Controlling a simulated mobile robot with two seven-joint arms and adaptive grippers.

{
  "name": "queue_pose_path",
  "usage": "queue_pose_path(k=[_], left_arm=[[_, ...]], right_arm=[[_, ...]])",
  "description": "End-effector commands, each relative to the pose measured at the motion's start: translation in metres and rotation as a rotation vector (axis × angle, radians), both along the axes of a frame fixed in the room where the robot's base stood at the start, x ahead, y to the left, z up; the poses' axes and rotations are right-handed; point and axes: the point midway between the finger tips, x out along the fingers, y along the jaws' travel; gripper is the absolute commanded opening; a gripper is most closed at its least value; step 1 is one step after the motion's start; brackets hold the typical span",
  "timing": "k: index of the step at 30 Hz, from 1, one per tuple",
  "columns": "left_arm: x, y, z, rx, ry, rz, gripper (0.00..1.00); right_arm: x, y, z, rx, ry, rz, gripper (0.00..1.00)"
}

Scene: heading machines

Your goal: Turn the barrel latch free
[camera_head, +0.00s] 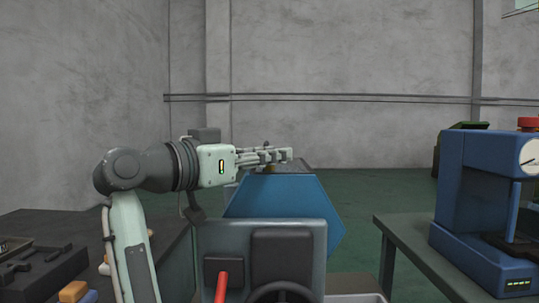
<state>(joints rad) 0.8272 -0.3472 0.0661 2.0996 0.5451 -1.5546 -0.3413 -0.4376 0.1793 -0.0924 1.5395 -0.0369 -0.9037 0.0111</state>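My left gripper (288,154) reaches in from the left and lies level over the top of a blue six-sided barrel (285,207). Its fingers point right and overlap in this view, so the gap between them does not show. A small brass-coloured piece (270,168) shows just under the fingers at the barrel's top, perhaps part of the latch. The rest of any latch is hidden by the gripper, and I cannot tell whether the fingers touch it. My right gripper is not in view.
A grey machine front (225,242) with dark panels, a handwheel (282,291) and a red lever (221,288) stands before the barrel. A dark bench with tools (40,268) is at left. A blue press (480,200) stands on a table (410,240) at right.

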Motion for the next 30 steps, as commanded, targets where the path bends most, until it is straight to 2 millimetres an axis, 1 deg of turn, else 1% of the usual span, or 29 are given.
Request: queue_pose_path(k=[1,3,11,16,23,30], left_arm=[[-0.0001,0.0001,-0.0001,0.000,0.000,0.000,0.09],[-0.0001,0.0000,-0.0001,0.000,0.000,0.000,0.00],[-0.0002,0.0001,-0.0005,0.001,0.000,0.015,0.00],[-0.0006,-0.0004,-0.0008,0.003,-0.001,0.073,0.00],[-0.0008,-0.0008,-0.0008,0.005,-0.002,0.235,0.00],[-0.0014,-0.0021,0.0000,0.002,-0.002,0.456,0.00]], right_arm=[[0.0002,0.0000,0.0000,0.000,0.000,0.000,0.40],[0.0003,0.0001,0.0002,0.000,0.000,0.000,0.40],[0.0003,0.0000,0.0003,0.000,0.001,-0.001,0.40],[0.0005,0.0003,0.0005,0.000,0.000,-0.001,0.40],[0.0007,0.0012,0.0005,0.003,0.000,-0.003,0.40],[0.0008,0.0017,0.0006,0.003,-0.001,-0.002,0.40]])
